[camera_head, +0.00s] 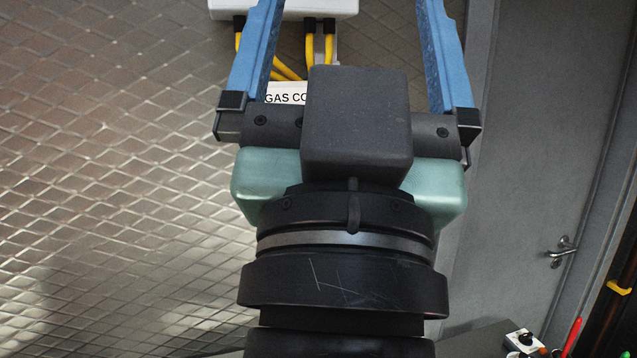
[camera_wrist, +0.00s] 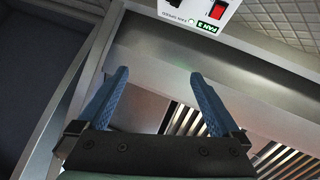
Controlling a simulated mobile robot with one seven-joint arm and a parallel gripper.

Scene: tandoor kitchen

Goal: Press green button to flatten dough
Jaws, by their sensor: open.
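My gripper (camera_head: 348,4) fills the middle of the head view, its two blue fingers wide apart and pointing up past the top edge. It also shows in the wrist view (camera_wrist: 159,74), open and with nothing between the fingers. I cannot make out a green button for certain in either view. No dough is in sight. A white control box (camera_wrist: 200,14) with a green label reading "FAN 3" or "PAN 3" is at the top of the wrist view, beyond the fingertips and apart from them.
A white box (camera_head: 285,8) with yellow cables is behind my gripper, above a partly hidden "GAS CO" label (camera_head: 284,98). A grey door with a handle (camera_head: 562,251) is at right. A small control box (camera_head: 522,343) sits low right. Metal slats (camera_wrist: 185,120) show in the wrist view.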

